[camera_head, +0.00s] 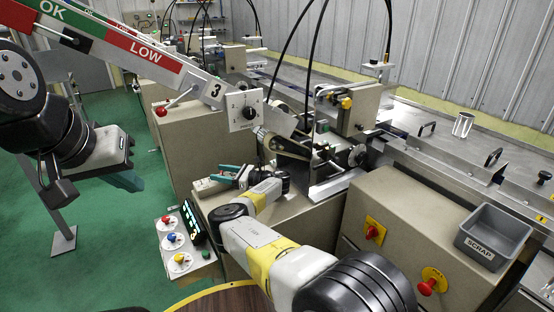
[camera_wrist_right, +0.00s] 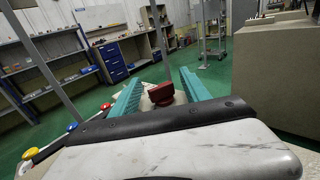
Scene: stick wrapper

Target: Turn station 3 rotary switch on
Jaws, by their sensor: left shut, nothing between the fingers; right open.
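My right gripper (camera_head: 224,176) is below this plate, over the beige cabinet top. In the right wrist view, its teal fingers (camera_wrist_right: 158,88) are apart, with a red knob-like part (camera_wrist_right: 161,94) showing between them. I cannot tell whether they touch it. My left gripper (camera_head: 128,181) is shut and empty in the air at the left, away from the plate.
A control panel with coloured knobs (camera_head: 175,243) stands below my right gripper. Red switches on yellow plates (camera_head: 373,232) are on the right cabinet, beside a grey scrap bin (camera_head: 492,236). Black cables hang above. Green floor (camera_head: 110,225) is open at left.

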